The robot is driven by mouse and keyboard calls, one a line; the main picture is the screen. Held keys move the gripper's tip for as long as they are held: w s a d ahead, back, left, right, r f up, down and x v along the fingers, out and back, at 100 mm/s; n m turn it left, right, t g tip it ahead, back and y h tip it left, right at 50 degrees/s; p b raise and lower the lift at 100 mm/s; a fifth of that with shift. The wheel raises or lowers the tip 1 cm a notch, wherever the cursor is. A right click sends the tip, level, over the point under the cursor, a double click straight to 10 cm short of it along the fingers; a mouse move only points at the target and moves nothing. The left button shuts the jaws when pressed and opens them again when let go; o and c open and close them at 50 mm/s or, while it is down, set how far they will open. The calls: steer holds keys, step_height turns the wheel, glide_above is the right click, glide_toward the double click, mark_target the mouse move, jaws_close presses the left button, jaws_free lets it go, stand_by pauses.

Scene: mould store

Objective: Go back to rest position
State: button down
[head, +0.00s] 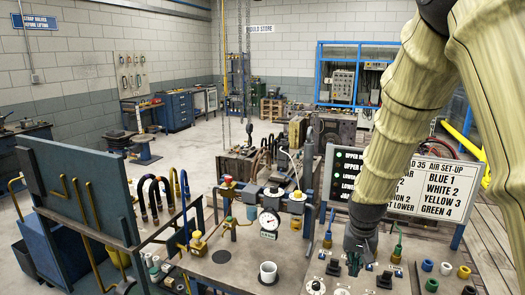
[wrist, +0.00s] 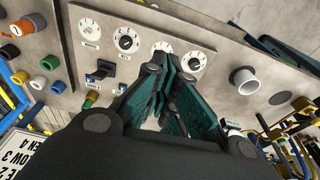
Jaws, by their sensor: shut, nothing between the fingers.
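My gripper (head: 355,266) hangs from my sleeved arm at the right of the head view, low over the grey bench panel (head: 222,258). In the wrist view my gripper (wrist: 172,82) has its green-padded fingers drawn together with nothing between them. Beyond the fingertips is a row of round white dials (wrist: 126,39) on the panel. A black switch (wrist: 100,72) sits to the left of the fingers. I cannot tell whether the fingertips touch the panel. The fingers partly cover the dials behind them.
A white cup (head: 267,272) and a pressure gauge (head: 268,220) stand left of my gripper. Coloured caps (head: 427,265) are at the right. A lettered board (head: 432,188) stands behind my arm. Upright hoses (head: 155,192) crowd the left. Open floor (head: 80,183) lies beyond.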

steer(key=s+f+n+b, duration=0.1)
steer(key=s+f, duration=0.4)
steer(key=f, duration=0.7)
steer(key=s+f+n+b, duration=0.1)
steer(key=s+f, duration=0.5)
steer(key=f, duration=0.5)
steer(key=s+a+f+n+g, duration=0.1)
steer(key=s+f, duration=0.7)
steer(key=s, duration=0.4)
steer(key=s+a+f+b, duration=0.1)
steer(key=s+a+f, duration=0.1)
steer(key=s+f, duration=0.7)
steer(key=s, duration=0.4)
steer(key=shift+s+n+g+y, duration=0.2)
steer(key=shift+n+g+y, duration=0.2)
steer(key=shift+d, duration=0.15)
